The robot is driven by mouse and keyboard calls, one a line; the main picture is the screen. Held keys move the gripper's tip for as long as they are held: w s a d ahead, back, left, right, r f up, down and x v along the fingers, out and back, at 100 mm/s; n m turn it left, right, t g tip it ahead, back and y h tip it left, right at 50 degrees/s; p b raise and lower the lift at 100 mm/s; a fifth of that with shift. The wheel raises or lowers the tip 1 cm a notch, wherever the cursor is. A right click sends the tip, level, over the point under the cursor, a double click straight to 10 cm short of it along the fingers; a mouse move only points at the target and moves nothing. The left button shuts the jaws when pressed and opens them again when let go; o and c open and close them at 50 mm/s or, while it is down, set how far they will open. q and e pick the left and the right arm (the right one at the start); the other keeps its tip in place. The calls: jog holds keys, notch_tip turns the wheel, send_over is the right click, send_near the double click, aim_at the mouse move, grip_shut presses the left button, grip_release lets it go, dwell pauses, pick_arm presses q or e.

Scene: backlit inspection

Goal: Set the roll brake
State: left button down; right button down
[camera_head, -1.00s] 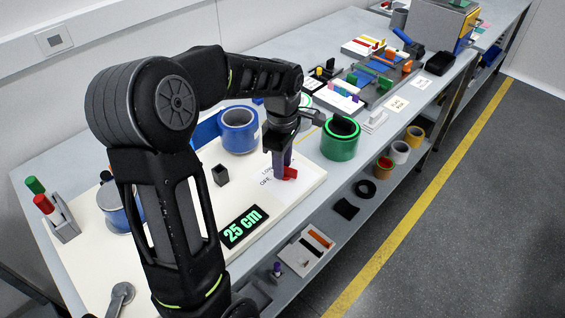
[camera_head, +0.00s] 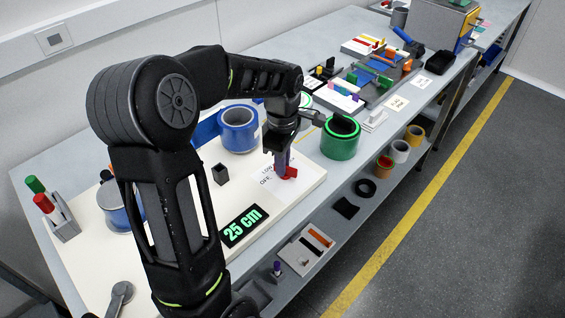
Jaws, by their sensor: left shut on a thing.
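My left gripper (camera_head: 281,152) points down over the cream board (camera_head: 225,190). The fingers hide the lever's top. A red part (camera_head: 290,173) sits at its foot, touching or very near it. A white label with partly hidden print, ending in "OFF", lies left of the foot. My right gripper is not in view.
A small dark block (camera_head: 221,174) stands on the board. A green roll (camera_head: 341,138) stands right of the gripper. Red and green handles (camera_head: 44,203) stand in a grey holder at left. The shelf below holds tape rolls.

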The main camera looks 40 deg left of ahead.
pick_arm(q)
jog(key=shift+m, duration=0.3)
jog(key=m, duration=0.3)
jog(key=shift+w, duration=0.15)
jog(key=m, duration=0.4)
jog(key=shift+w+m+b, duration=0.15)
jog(key=shift+m+b, duration=0.15)
jog(key=shift+m, duration=0.1)
jog(key=m, duration=0.3)
jog(key=shift+w+d+m, duration=0.1)
jog(key=shift+m, duration=0.2)
jog(key=shift+w+d+m, duration=0.1)
jog(key=shift+m, duration=1.9)
jog(key=c, duration=1.5)
grip_release()
